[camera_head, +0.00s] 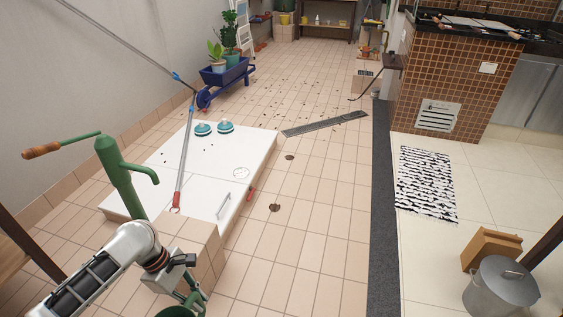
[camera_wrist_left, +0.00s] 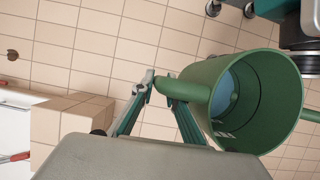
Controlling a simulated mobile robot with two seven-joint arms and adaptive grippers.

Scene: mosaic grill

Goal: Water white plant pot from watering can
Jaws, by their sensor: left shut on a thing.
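My left gripper (camera_head: 192,292) is low at the bottom left of the head view. In the left wrist view its fingers (camera_wrist_left: 158,92) are shut on the handle of the green watering can (camera_wrist_left: 196,95). The can is a round, open-topped vessel, and its inside looks bluish, which may be water. In the head view only a green bit of the can (camera_head: 176,312) shows at the bottom edge, and the rest is cut off. I cannot make out a white plant pot in either view. My right gripper is not in view.
A green hand pump (camera_head: 118,172) stands by a tiled block (camera_head: 192,232) beside my left arm. A white slab (camera_head: 160,160) lies beyond. A blue wheelbarrow (camera_head: 226,74) holds plants at the back. A metal bin (camera_head: 500,290) stands at right.

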